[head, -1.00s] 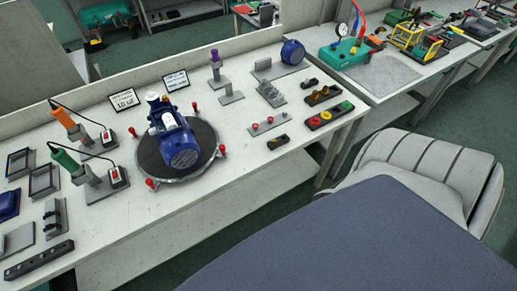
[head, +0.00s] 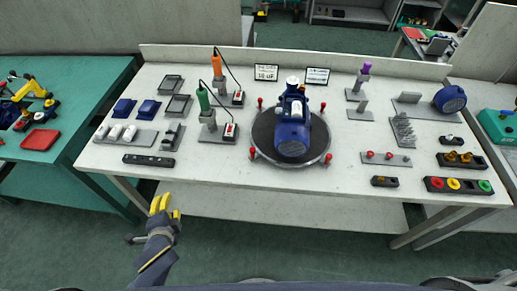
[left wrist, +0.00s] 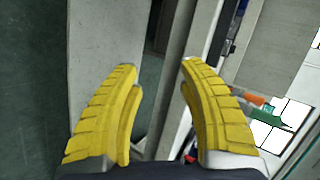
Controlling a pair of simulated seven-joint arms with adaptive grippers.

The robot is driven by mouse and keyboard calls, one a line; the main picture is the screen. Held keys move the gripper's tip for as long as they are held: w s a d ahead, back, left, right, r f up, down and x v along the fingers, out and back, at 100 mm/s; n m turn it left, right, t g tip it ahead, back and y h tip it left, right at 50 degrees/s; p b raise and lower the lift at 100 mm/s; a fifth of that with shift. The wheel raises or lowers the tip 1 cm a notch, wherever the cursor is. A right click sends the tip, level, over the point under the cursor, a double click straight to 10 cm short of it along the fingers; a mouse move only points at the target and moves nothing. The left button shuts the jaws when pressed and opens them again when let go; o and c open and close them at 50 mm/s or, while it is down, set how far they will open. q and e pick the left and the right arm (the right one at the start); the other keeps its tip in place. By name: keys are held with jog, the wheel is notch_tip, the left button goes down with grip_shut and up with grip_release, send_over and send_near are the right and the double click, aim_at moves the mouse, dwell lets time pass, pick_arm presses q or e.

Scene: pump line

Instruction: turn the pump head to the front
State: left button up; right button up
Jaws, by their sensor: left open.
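The blue pump (head: 293,125) with a white cap on top stands on a round dark turntable (head: 262,150) in the middle of the white bench. Its round blue motor end faces the front of the bench. Red-knobbed posts (head: 328,158) stand around the turntable rim. My left gripper (head: 165,205), with yellow fingers, is in front of the bench and below its front edge, left of and well apart from the pump. In the left wrist view its two fingers (left wrist: 160,85) are spread with nothing between them. My right gripper is not in view.
Orange-handled (head: 217,68) and green-handled (head: 203,101) tools with cords stand left of the turntable. A black bar (head: 148,160) lies near the front left edge. A coloured button strip (head: 458,186) lies at the front right. The bench strip before the turntable is clear.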

aim_at(253, 149)
pick_arm(q)
jog(key=w+d+r+m+t+h, duration=0.45)
jog(key=w+r+m, duration=0.3)
jog(key=m, duration=0.25)
jog(key=s+d+m+g+h, duration=0.15)
jog(key=d+m+h, duration=0.4)
jog(key=m, duration=0.55)
jog(key=d+m+g+h, duration=0.35)
jog(key=m+h, duration=0.35)
jog(key=m, duration=0.5)
jog(key=x, duration=1.1)
jog(key=r+x, duration=0.1)
jog(key=x, duration=0.5)
jog(key=shift+d, duration=0.4)
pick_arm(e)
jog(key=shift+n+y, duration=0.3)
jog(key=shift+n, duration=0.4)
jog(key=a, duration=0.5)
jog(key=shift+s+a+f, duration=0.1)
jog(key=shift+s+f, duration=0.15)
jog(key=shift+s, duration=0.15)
pick_arm(q)
grip_shut()
